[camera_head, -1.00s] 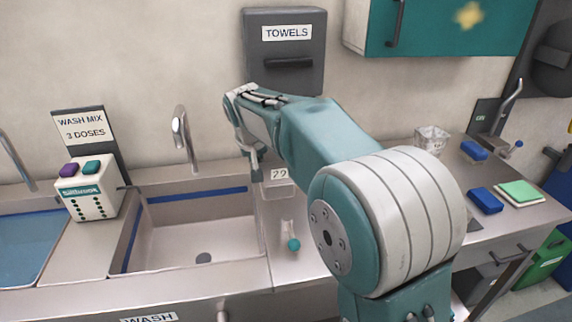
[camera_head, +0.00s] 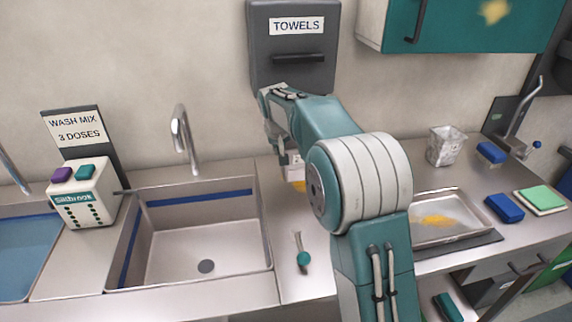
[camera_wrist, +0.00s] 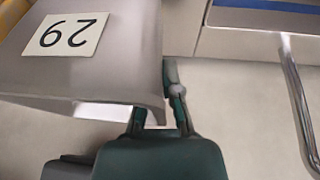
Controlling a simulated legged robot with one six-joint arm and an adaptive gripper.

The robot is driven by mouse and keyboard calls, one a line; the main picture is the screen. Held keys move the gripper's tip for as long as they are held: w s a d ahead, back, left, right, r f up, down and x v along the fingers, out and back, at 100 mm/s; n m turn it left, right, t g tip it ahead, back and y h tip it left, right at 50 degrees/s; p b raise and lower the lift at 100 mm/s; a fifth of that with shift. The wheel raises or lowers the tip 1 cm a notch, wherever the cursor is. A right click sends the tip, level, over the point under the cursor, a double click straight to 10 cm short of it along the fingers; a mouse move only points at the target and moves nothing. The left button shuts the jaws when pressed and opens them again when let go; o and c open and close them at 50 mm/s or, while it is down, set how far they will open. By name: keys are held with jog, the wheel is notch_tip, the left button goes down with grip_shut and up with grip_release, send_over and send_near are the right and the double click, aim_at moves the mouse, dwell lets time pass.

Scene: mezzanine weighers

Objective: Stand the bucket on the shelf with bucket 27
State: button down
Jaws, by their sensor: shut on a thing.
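My gripper (camera_head: 279,150) is at the back of the worktop, below the towel dispenser. It is shut on a small pale bucket (camera_head: 293,168), largely hidden behind my arm in the head view. In the wrist view, my gripper (camera_wrist: 160,112) holds the grey bucket (camera_wrist: 110,75) by its edge. A white label on its side shows upside down and seems to read 29. Yellow shows at the bucket in both views. Whether it touches the worktop is not clear. I see neither bucket 27 nor its shelf.
The wash sink (camera_head: 190,250) and tap (camera_head: 183,135) are to the left. A spoon-like tool with a teal end (camera_head: 303,260) lies on the worktop. To the right are a metal tray (camera_head: 450,198) with yellow powder, a grey tub (camera_head: 446,147) and blue blocks (camera_head: 504,208).

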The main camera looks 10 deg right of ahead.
jog(key=f, duration=0.1)
jog(key=w+d+f, duration=0.1)
jog(key=w+f, duration=0.1)
jog(key=shift+w+d+f, duration=0.2)
jog(key=shift+d+f, duration=0.05)
jog(key=shift+d, duration=0.05)
jog(key=shift+w+d+f, duration=0.15)
jog(key=shift+f, duration=0.8)
jog(key=shift+w+d+f, duration=0.1)
jog(key=shift+f, duration=0.85)
jog(key=c, duration=0.8)
grip_release()
jog(key=shift+f, duration=0.1)
